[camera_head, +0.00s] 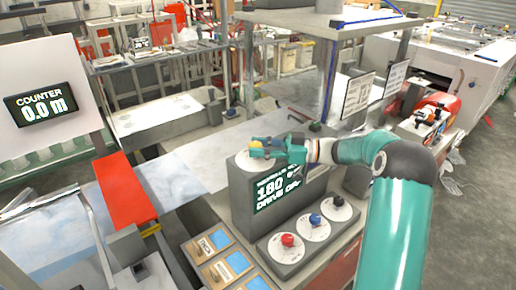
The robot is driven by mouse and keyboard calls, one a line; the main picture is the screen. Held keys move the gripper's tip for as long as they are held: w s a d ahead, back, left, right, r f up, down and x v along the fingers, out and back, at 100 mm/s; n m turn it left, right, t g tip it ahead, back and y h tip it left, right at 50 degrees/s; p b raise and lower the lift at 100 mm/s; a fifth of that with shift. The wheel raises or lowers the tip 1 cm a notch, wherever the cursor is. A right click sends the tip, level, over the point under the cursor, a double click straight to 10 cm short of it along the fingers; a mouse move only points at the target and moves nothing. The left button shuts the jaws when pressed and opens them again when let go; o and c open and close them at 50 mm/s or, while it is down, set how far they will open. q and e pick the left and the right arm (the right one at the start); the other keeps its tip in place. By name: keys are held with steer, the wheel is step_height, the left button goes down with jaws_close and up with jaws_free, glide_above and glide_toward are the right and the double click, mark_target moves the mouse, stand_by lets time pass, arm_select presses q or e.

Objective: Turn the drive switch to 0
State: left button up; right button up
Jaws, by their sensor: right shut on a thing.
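A grey control box (241,205) stands at the middle. A pale round dial plate (243,160) lies on its top, with a small yellow knob (255,144) that appears to be the drive switch. My right gripper (263,148) comes in from the right and is shut on this knob; its fingers partly hide the knob and plate, so I cannot read the pointer position or marks. The box's display (281,189) shows 180 and a DRIVE line that seems to read OFF, partly unclear. My left gripper is not in view.
A lower panel in front carries a red knob (288,240), a blue knob (314,219) and a black knob (337,200) on pale discs. A counter display (41,104) reads 0.0 m. A red strip (124,190) lies left. Posted sheets (357,96) stand behind my right arm.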

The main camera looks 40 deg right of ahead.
steer(key=shift+r, duration=0.1)
steer(key=o, duration=1.2)
steer(key=shift+w, duration=0.1)
steer(key=shift+c, duration=0.2)
steer(key=shift+d, duration=0.1)
steer(key=shift+s+d, duration=0.2)
steer(key=shift+s, duration=0.15)
steer(key=v, duration=1.1)
